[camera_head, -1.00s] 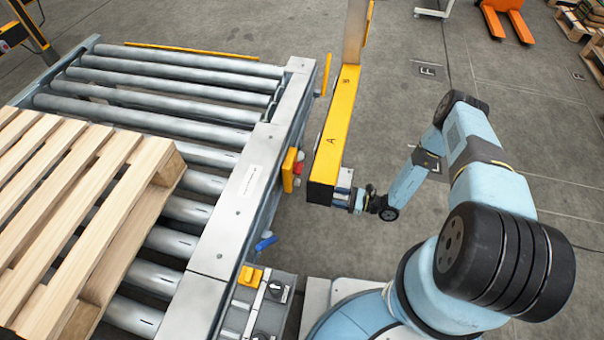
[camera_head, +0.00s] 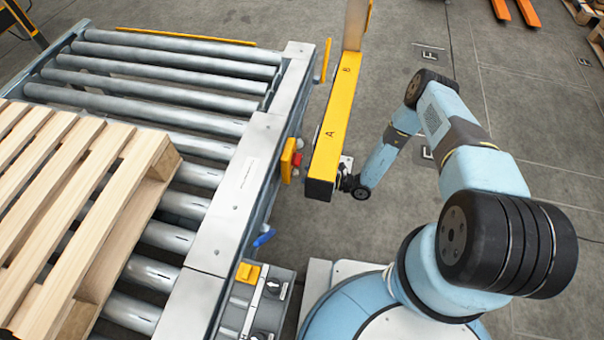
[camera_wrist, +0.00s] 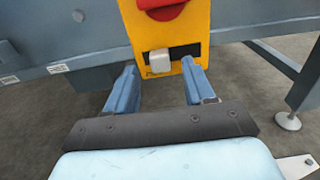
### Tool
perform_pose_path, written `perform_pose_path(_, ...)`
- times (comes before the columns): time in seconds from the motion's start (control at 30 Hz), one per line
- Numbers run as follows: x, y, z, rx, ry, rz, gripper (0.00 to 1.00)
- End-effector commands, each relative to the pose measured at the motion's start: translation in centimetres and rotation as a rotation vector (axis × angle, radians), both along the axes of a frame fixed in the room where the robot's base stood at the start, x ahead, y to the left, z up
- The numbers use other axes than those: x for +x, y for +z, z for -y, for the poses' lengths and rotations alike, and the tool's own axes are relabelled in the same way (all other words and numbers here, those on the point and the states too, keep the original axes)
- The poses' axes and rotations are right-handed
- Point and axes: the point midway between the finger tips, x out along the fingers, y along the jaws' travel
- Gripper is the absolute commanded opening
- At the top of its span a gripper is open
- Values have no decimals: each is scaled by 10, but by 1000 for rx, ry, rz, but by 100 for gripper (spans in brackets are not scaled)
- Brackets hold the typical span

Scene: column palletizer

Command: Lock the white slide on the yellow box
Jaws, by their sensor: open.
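The yellow box (camera_wrist: 184,75) is mounted on the conveyor's side and fills the upper middle of the wrist view. The head view shows its edge (camera_head: 287,160). The white slide (camera_wrist: 159,61) sits at the left part of a dark slot (camera_wrist: 186,51) in the box, with the slot's bare part to its right. My gripper (camera_wrist: 158,66) is open, one blue finger on each side of the slide in the picture. Both fingers look apart from the slide; the remaining distance is hard to judge. In the head view the yellow beam hides the fingers.
A red button (camera_wrist: 163,8) is on the box above the slide. A yellow beam (camera_head: 333,125) marked A and B hangs over my gripper, beside the conveyor frame (camera_head: 235,190). A blue handle (camera_head: 264,237) sticks out lower down. A wooden pallet (camera_head: 95,190) lies on the rollers.

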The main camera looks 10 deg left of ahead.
Motion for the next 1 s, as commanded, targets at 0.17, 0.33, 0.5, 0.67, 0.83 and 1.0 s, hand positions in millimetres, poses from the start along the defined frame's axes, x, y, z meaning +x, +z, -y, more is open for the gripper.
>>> perform_pose_path(0.17, 1, 0, -22, 0, 2, 1, 53)
perform_pose_path(0.33, 3, 0, -32, 0, 0, 1, 53)
perform_pose_path(0.5, 3, 0, -34, 0, 0, 0, 53)
perform_pose_path(0.67, 3, 0, -33, -1, 0, 0, 51)
perform_pose_path(0.83, 3, 0, -33, -1, -1, 0, 35)
perform_pose_path(1.0, 3, 0, -33, -1, -1, 0, 19)
